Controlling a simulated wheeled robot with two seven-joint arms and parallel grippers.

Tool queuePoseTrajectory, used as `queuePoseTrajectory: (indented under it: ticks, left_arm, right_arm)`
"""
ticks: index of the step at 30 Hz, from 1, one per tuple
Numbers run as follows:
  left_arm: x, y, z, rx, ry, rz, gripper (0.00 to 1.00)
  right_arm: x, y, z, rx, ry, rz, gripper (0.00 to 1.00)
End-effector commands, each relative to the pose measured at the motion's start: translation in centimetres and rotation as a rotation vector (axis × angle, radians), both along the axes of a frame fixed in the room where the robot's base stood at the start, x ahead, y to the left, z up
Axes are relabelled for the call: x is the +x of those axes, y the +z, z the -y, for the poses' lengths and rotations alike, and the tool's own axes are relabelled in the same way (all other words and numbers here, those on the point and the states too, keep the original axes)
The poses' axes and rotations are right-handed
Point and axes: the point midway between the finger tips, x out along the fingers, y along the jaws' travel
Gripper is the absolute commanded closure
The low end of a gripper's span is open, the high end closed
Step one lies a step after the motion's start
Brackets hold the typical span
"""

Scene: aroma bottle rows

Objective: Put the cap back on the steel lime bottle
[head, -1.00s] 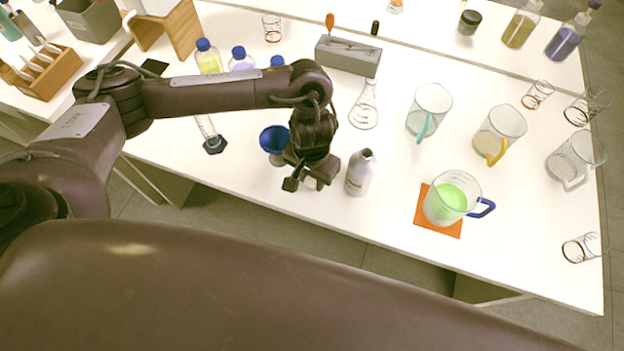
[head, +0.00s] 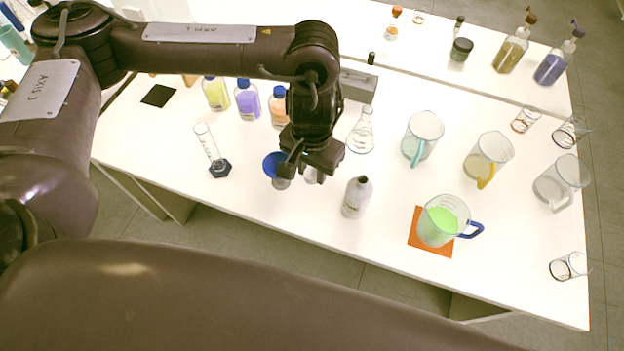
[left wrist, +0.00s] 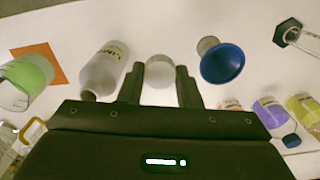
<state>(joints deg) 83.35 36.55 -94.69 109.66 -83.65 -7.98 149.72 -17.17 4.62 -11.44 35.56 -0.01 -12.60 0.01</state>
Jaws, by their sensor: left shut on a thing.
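The steel lime bottle (head: 356,198) is pale grey and stands upright near the table's front edge in the head view. In the left wrist view the bottle (left wrist: 104,70), with part of a lime label readable, is left of the fingers. My left gripper (head: 311,170) is left of the bottle and apart from it. Its fingers (left wrist: 160,88) are shut on a pale, round cap (left wrist: 159,72). In the head view the cap is mostly hidden by the gripper. My right gripper is not in view.
A blue funnel-shaped vessel (head: 274,168) stands close left of the gripper. A measuring cylinder (head: 211,150) is farther left. A flask (head: 361,131) is behind the bottle. A jug of green liquid (head: 437,226) on an orange mat (head: 415,240) is to the right.

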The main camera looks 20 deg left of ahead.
Motion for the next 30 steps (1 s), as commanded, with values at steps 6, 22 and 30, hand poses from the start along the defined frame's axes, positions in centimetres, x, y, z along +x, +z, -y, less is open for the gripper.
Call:
queuePoseTrajectory:
  ticks: [6,22,30]
  left_arm:
    - [0.1,3.9,0.0,0.0,0.0,0.003,0.9]
    - [0.0,5.2,0.0,-0.001,0.0,-0.001,0.9]
    - [0.5,5.3,0.6,-0.003,-0.128,0.001,0.9]
  right_arm:
    - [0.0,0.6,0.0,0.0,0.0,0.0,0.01]
    - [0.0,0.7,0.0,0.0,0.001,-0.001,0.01]
    - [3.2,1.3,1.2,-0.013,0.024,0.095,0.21]
